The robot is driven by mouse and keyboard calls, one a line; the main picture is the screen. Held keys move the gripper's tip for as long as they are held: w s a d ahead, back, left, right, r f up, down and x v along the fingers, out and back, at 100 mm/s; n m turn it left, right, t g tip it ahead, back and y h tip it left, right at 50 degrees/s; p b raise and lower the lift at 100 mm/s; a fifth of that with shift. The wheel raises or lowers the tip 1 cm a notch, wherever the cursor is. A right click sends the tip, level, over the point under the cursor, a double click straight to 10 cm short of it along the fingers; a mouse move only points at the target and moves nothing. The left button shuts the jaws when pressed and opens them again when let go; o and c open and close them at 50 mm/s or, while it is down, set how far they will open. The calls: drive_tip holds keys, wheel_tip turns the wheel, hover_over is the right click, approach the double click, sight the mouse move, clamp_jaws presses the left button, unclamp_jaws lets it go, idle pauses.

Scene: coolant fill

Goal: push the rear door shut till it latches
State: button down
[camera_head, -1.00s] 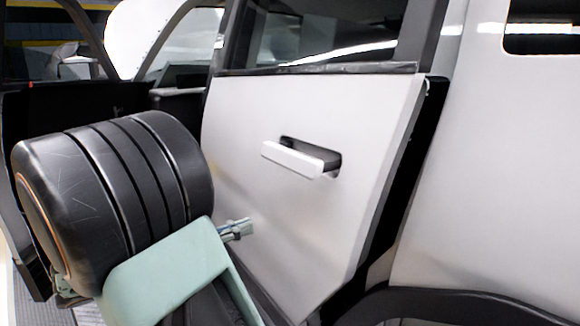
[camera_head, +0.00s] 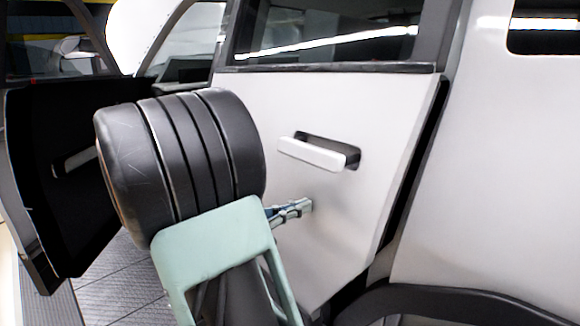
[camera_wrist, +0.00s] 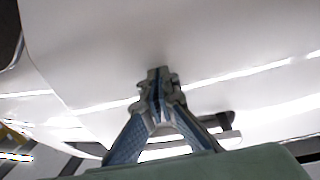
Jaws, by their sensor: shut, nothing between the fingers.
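The white rear door (camera_head: 345,115) fills the middle of the head view, with a protruding white handle (camera_head: 318,153) in a dark recess. A dark gap shows along its right edge, against the white rear body panel. My gripper (camera_head: 308,205) is shut and empty, its fingertips at the door's outer face below the handle. The wrist view shows the closed fingertips (camera_wrist: 158,72) against or very near the white door surface (camera_wrist: 110,45); exact contact cannot be told. The door's handle also shows in the wrist view (camera_wrist: 228,136). The latch is hidden.
The dark front door (camera_head: 60,170) stands open at the left. The white rear body panel (camera_head: 500,170) is at the right, above a black wheel arch trim (camera_head: 450,300). A patterned floor (camera_head: 120,280) shows at the lower left.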

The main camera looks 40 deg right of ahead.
sight(314, 202)
drive_tip(key=shift+d, duration=0.5)
drive_tip(key=shift+s+d+n+t+b, duration=0.15)
drive_tip(key=shift+d+t+b, duration=0.1)
drive_tip(key=shift+d+b, duration=0.4)
drive_tip(key=shift+s+d+n+t+b, duration=0.15)
drive_tip(key=shift+d+t+b, duration=0.2)
drive_tip(key=shift+d, duration=0.4)
drive_tip(key=shift+w+d, duration=0.15)
drive_tip(key=shift+d, duration=0.05)
drive_tip(key=shift+d+n+t, duration=0.3)
drive_tip(key=shift+d, duration=1.45)
